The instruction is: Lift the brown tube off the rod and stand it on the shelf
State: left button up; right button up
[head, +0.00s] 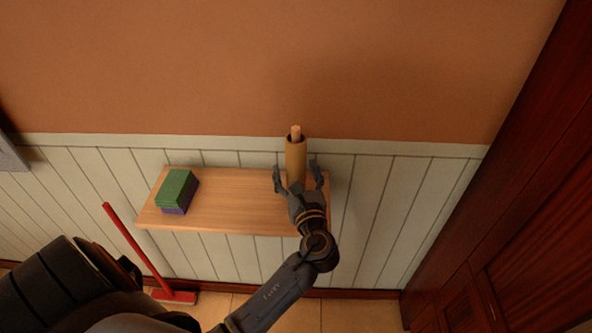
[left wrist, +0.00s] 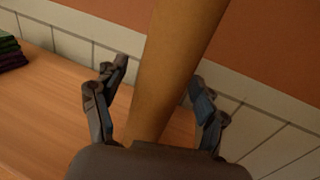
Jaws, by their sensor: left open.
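The brown tube (head: 295,160) stands upright around the rod (head: 296,131) at the right end of the wooden shelf (head: 235,213). The rod's light tip sticks out of the tube's top. My left gripper (head: 298,178) is open, with one finger on each side of the tube's lower part. In the left wrist view the tube (left wrist: 175,70) passes between the two spread fingers, with a gap visible on the left side. The tube's lower end is hidden behind my gripper. My right gripper is not in view.
The shelf's middle is clear. A red broom (head: 135,245) leans below left. The panelled wall (head: 385,200) is close behind, and a dark wooden cabinet (head: 500,200) stands at right.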

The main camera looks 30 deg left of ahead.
pick_arm(q)
jog(key=shift+d, duration=0.1)
jog(key=shift+c, duration=0.4)
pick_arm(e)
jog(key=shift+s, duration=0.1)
pick_arm(q)
jog(key=c, duration=0.7)
jog(key=shift+c, duration=0.4)
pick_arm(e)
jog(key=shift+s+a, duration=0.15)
pick_arm(q)
jog(key=shift+r, duration=0.1)
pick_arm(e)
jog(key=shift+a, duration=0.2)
pick_arm(q)
notch_tip(320, 180, up, 28)
jog(key=p, duration=0.1)
jog(key=shift+p, duration=0.4)
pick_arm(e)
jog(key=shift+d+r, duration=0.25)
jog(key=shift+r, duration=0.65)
pick_arm(q)
jog(key=shift+f, duration=0.85)
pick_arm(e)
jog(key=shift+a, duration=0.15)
